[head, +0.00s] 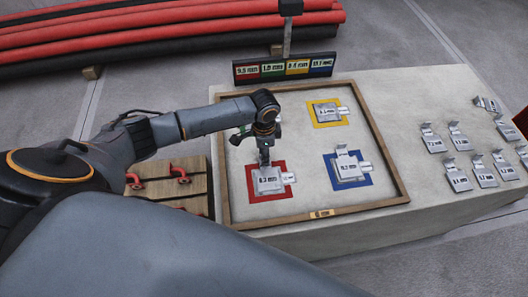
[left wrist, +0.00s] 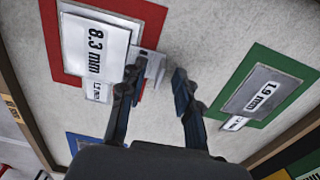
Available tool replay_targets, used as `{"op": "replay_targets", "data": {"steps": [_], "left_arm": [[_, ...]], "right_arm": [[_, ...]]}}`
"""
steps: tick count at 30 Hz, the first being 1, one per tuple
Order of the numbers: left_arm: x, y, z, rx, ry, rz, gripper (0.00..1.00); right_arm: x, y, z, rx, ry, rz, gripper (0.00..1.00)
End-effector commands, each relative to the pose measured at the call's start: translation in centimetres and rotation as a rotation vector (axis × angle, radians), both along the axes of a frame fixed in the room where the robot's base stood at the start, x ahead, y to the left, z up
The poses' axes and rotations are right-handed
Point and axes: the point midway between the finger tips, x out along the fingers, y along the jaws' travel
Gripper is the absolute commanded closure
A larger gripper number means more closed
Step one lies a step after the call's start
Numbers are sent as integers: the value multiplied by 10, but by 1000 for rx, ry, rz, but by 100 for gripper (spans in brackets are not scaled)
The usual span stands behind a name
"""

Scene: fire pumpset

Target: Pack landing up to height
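In the head view a plate marked 8.3 mm (head: 268,181) lies on the red square (head: 283,194). In the left wrist view this plate (left wrist: 92,45) lies over another plate marked about 1.2 mm (left wrist: 97,90). My left gripper (left wrist: 155,80) is just above it, fingers apart, with the plate's upturned tab (left wrist: 152,64) beside the left fingertip. I cannot tell whether they touch. A 1.9 mm plate (left wrist: 262,92) lies on the green square (left wrist: 292,65). Plates also lie on the yellow square (head: 326,110) and blue square (head: 349,167). My right gripper is not in view.
A wooden frame (head: 388,140) borders the squares. A sign (head: 284,69) with coloured thickness labels stands behind it. Several loose shim plates (head: 457,180) lie at the right of the tabletop. A wooden crate with red parts (head: 178,181) is at left, and red pipes (head: 160,30) lie behind.

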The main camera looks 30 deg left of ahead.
Motion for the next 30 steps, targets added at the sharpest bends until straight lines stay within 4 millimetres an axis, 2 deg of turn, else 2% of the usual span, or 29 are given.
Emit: {"op": "replay_targets", "data": {"steps": [5,8,21,25,30], "left_arm": [[0,0,1,0,0,0,68],[1,0,9,-1,-2,0,68],[2,1,96,-1,-4,-1,68],[2,1,112,-1,-1,0,68],[2,1,120,1,-1,0,68]], "right_arm": [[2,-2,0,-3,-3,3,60],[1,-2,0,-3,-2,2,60],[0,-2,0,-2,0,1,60],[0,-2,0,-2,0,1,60],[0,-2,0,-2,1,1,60]]}}
